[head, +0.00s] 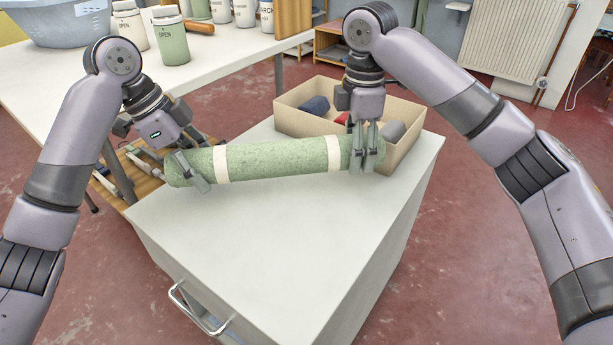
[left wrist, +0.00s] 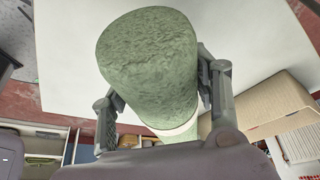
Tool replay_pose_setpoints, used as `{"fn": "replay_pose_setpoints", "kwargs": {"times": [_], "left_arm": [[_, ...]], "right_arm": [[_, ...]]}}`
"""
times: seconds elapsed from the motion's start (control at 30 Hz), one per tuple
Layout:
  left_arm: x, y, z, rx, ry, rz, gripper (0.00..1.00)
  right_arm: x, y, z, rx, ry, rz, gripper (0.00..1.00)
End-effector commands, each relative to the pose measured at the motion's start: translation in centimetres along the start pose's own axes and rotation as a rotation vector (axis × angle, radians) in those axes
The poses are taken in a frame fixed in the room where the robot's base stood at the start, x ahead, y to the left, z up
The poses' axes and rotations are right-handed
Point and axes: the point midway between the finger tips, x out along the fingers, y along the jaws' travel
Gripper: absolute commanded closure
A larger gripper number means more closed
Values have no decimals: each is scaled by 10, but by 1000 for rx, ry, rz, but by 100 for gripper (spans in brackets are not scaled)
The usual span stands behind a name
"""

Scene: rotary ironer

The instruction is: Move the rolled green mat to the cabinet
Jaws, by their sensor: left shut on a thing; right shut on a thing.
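The rolled green mat (head: 280,161) has two cream bands and lies level across the head view, over the white top of the cabinet (head: 270,235). My left gripper (head: 197,172) is shut around its left end. The left wrist view shows the mat's round end (left wrist: 148,55) between the fingers of the left gripper (left wrist: 160,105). My right gripper (head: 367,155) is shut around its right end, in front of the box. I cannot tell whether the mat touches the cabinet top or is held just above it.
An open cardboard box (head: 300,122) with rolled cloths stands on the cabinet's far side, close behind the mat. A white table (head: 225,55) with canisters and a blue basket (head: 72,22) is at the back left. The cabinet's near top is bare; a metal handle (head: 195,308) sticks out in front.

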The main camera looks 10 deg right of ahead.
Motion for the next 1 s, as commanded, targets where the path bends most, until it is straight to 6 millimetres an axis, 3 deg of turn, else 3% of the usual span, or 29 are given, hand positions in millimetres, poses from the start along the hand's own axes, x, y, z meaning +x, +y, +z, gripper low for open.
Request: {"fn": "replay_pose_setpoints", "kwargs": {"times": [0.57,1.0], "left_arm": [[4,1,1,6,2,2,90],[26,1,10,6,2,2,90]], "right_arm": [[4,0,0,0,1,2,90],[28,0,0,0,1,3,90]]}}
